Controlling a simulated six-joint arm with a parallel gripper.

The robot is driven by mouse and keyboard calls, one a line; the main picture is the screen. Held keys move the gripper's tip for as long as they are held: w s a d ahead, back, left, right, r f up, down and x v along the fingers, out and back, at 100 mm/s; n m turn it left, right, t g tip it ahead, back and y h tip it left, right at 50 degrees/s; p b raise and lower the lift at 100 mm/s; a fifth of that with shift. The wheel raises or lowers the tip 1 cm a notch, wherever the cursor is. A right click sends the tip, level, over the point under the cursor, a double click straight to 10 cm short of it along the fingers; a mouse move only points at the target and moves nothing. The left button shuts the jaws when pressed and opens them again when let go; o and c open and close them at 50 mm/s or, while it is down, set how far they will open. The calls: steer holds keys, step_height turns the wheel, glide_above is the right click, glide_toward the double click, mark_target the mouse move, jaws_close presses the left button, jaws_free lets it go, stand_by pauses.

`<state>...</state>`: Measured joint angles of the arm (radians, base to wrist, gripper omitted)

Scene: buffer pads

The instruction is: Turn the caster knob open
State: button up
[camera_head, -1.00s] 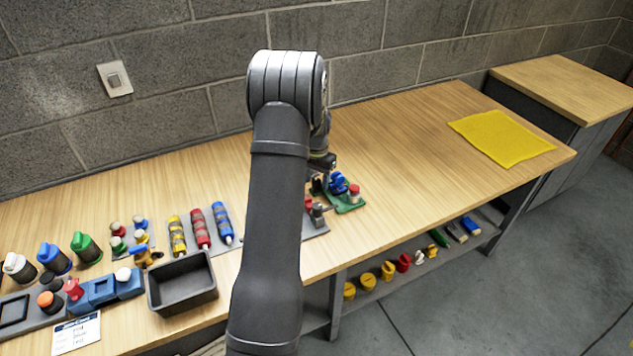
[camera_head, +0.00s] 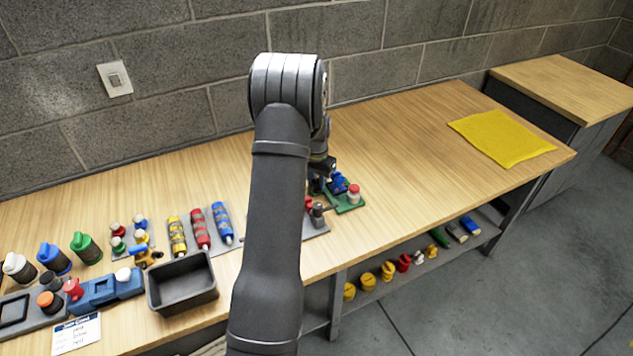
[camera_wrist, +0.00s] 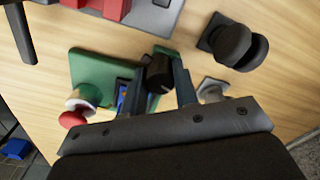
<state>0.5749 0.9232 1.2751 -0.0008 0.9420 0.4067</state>
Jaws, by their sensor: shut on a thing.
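My gripper (camera_head: 318,184) is mostly hidden in the head view.
A grey plate (camera_head: 318,228) with small parts lies close to the left. A black bin (camera_head: 183,284) and several coloured cylinders stand further left. A dark round part (camera_wrist: 236,44) is near my gripper's right. The bench toward the yellow mat (camera_head: 500,138) is clear.

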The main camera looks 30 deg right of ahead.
stand_by(0.9)
steer(key=o, duration=1)
steer(key=shift+r, duration=0.1)
step_height(320, 180, up, 17)
steer(key=shift+r, duration=0.15)
